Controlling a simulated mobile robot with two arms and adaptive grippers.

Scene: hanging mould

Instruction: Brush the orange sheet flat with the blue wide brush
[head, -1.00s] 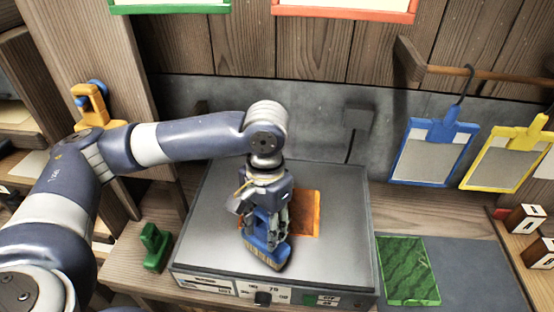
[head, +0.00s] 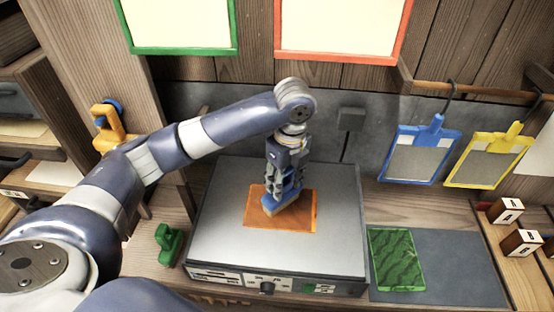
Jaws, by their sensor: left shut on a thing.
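The orange sheet (head: 303,216) lies on the grey top of the hot plate box (head: 225,240), in its middle, and looks flat. My left gripper (head: 284,180) is shut on the blue wide brush (head: 287,192) and holds it bristles down over the middle of the sheet. The bristles appear to touch the sheet or hover just above it; I cannot tell which. The brush and gripper hide part of the sheet. My right gripper is not in view.
A green patterned sheet (head: 397,260) lies on a grey mat (head: 455,270) at the right. Blue (head: 417,158) and yellow (head: 487,163) framed moulds hang from a wooden rail. A green holder (head: 168,244) stands left of the box. Wooden blocks (head: 505,211) sit far right.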

